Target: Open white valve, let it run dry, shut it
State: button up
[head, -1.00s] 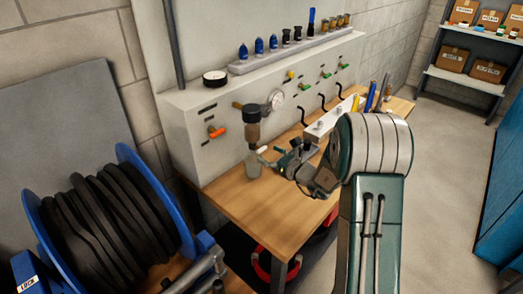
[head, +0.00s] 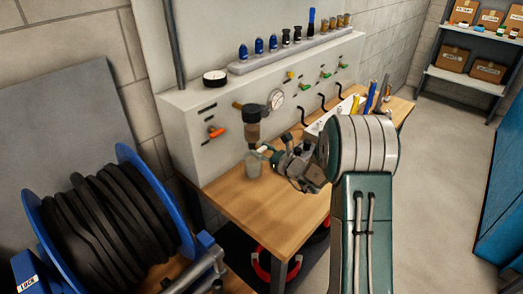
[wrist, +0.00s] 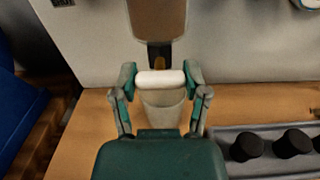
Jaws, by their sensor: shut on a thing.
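The white valve handle (wrist: 160,79) is a short white bar below a brown filter bowl (wrist: 158,20) in the wrist view. My gripper (wrist: 160,82) has one finger at each end of the bar and is shut on it. In the head view my gripper (head: 270,153) reaches in from the right, just under the bowl (head: 253,130). A clear cup (head: 254,165) stands on the bench below the bowl. It also shows behind the handle in the wrist view (wrist: 162,112). The contents of the bowl and cup cannot be made out.
The grey panel (head: 225,155) carries an orange-handled valve (head: 217,132), a round gauge (head: 277,99) and several green levers. The wooden bench (head: 240,205) is clear at front left. A grey tray with black fittings (wrist: 245,148) lies right of my gripper. A blue hose reel (head: 120,215) stands left.

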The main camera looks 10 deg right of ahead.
jog(key=shift+n, duration=3)
jog(key=o, duration=1.2)
jog(key=shift+c, duration=0.2)
jog(key=v, duration=1.1)
jog(key=shift+s+d, duration=0.25)
jog(key=shift+s, duration=0.05)
